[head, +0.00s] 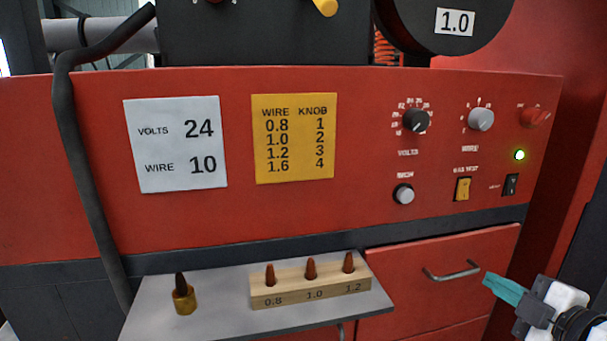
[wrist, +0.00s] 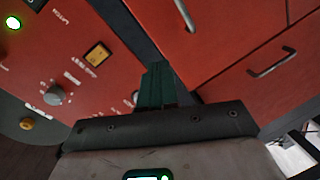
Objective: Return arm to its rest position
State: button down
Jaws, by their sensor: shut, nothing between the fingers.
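My gripper (head: 488,279) is at the lower right of the head view, in front of the red drawer (head: 440,285) and just right of its handle (head: 452,271). Its teal fingers are together with nothing between them. In the wrist view my gripper (wrist: 158,68) shows as dark green fingers pointing at the red machine front. The fingers appear apart from the panel and the drawer handle, though the exact gap is hard to tell. The forearm runs out of the head view at the lower right.
A grey shelf (head: 215,322) holds a brass piece (head: 184,298) and a wooden block (head: 312,285) with three copper tips. Knobs and switches, including a yellow switch (head: 463,189), line the red panel (head: 365,130) above. A black cable (head: 85,190) hangs at the left.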

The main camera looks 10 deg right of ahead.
jog(key=s+a+f+m+g, duration=0.2)
jog(key=s+a+f+g, duration=0.1)
jog(key=f, duration=0.4)
jog(key=s+a+f+m+g, duration=0.2)
jog(key=s+a+f+m, duration=0.1)
jog(key=f, duration=0.4)
jog(key=s+a+f+m+g, duration=0.2)
jog(key=s+a+f+g, duration=0.1)
jog(key=f, duration=0.4)
jog(key=s+a+f+m+g, duration=0.1)
jog(key=s+f+m+g, duration=0.2)
jog(key=s+f, duration=0.3)
jog(key=s+a+f+m+g+h, duration=0.1)
jog(key=s+a+f+m+g, duration=0.1)
jog(key=s+f, duration=0.4)
jog(key=s+m+g, duration=0.1)
jog(key=s+m, duration=0.1)
jog(key=s, duration=0.3)
jog(key=shift+s+g, duration=0.35)
jog(key=shift+g, duration=0.05)
